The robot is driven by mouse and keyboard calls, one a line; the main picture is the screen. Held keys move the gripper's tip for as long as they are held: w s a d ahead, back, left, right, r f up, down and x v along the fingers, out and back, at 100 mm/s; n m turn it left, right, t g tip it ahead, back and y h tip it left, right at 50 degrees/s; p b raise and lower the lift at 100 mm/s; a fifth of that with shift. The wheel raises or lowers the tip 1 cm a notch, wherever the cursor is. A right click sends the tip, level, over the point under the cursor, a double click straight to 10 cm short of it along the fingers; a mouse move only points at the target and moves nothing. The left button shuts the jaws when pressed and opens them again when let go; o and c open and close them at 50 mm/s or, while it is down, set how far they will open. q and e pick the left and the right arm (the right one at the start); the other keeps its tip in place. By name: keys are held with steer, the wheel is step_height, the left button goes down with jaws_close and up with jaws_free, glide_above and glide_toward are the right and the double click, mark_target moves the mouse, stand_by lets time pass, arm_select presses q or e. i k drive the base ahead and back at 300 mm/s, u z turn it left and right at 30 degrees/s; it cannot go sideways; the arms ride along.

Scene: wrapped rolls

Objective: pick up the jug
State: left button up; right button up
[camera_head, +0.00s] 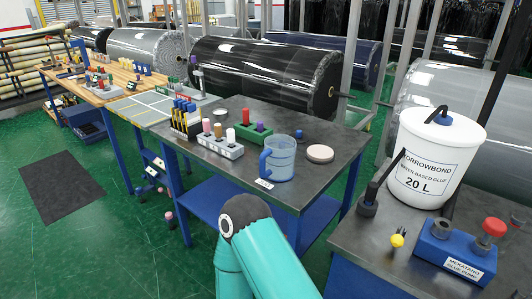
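The jug (281,158) is a translucent blue vessel with a handle on its left side. It stands upright near the front right of the dark-topped table (262,112). A small white label lies in front of it. A teal arm of mine rises from the bottom middle, in front of the table. Its visible part ends in a dark round joint below and left of the jug, apart from it. Neither of my grippers shows in this view.
A round pale lid (320,153) lies right of the jug. Holders (222,147) with coloured cylinders stand to its left. On the right bench are a white glue bucket (433,160), a blue glue pump box (455,251) and a black lever tool (367,207). Wrapped rolls (262,70) lie behind.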

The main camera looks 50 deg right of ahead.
mark_target(277, 162)
steer(key=z, duration=0.5)
steer(key=i, duration=1.15)
steer(key=z, duration=0.8)
steer(key=k, duration=0.75)
steer(key=z, duration=0.2)
steer(key=i, duration=0.85)
steer(key=u, duration=0.1)
